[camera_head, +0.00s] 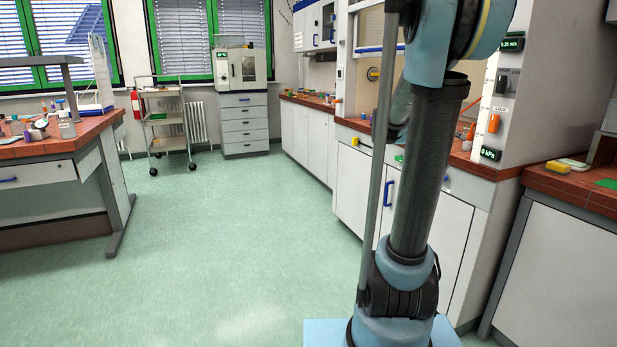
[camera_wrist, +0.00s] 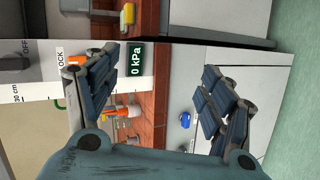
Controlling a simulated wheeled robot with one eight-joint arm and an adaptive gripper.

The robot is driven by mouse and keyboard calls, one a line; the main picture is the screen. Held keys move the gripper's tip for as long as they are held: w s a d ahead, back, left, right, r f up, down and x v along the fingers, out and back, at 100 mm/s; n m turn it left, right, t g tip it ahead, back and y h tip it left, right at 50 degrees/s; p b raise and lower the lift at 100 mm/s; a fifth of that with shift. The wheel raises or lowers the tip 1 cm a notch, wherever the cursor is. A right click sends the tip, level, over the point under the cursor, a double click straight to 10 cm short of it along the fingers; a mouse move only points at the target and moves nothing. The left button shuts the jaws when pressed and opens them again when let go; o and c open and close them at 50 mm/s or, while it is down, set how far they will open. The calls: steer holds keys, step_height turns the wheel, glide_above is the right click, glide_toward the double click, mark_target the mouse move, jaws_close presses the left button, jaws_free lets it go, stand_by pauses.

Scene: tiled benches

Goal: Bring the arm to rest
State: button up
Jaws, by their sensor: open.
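My gripper (camera_wrist: 162,68) shows in the wrist view with its two dark, padded fingers spread apart. Nothing is between them. Behind the fingers the wrist view is turned sideways and shows a white cabinet front, the tiled bench top and a panel with a "0 kPa" display (camera_wrist: 136,60). In the head view my arm rises in front of the right-hand benches and runs out of the top of the picture. My gripper is out of sight there.
A tiled bench (camera_head: 560,181) with a yellow block (camera_head: 557,167) stands at the right. Another tiled bench (camera_head: 95,124) holding small items is at the left. A trolley (camera_head: 166,122) and a drawer unit (camera_head: 245,125) stand at the back. The green floor between is clear.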

steer(key=s+a+f+y, duration=0.6)
steer(key=s+a+f, duration=0.5)
steer(key=a, duration=0.2)
steer(key=s+a+f+t+y, duration=0.1)
steer(key=s+a+f+y, duration=0.6)
steer(key=s+a+f, duration=0.5)
steer(key=shift+s+a, duration=0.2)
steer(key=shift+a, duration=0.95)
steer(key=shift+w+f, duration=0.15)
steer(key=shift+w, duration=0.3)
